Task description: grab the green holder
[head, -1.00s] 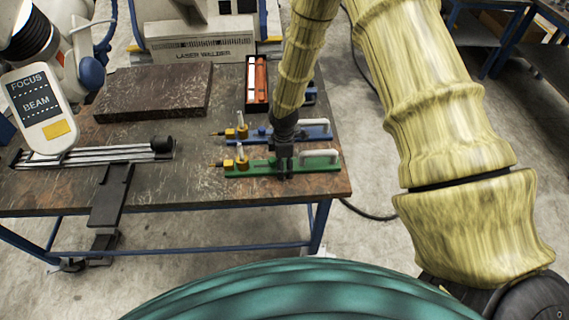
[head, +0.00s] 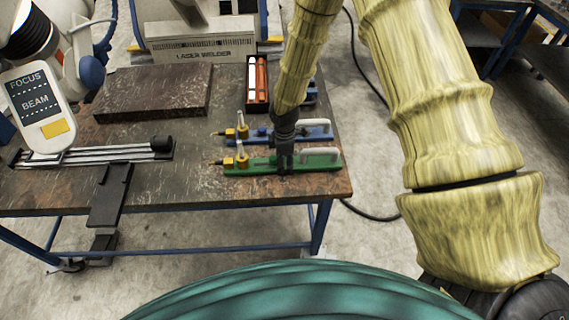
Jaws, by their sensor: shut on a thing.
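The green holder (head: 258,166) is a long green bar near the table's front right corner. It has a brass-coloured fitting at its left end and a pale handle at its right. My gripper (head: 284,163) points down and is shut on the green holder near its middle. The fingertips are small and dark, and partly hide the bar. I cannot tell for sure whether the bar is clear of the table top.
A similar blue holder (head: 262,137) lies just behind the green one. An open box with red and white items (head: 257,84) stands farther back. A dark slab (head: 152,92) and a metal rail fixture (head: 100,152) occupy the table's left. Bare table (head: 190,185) lies left of the holder.

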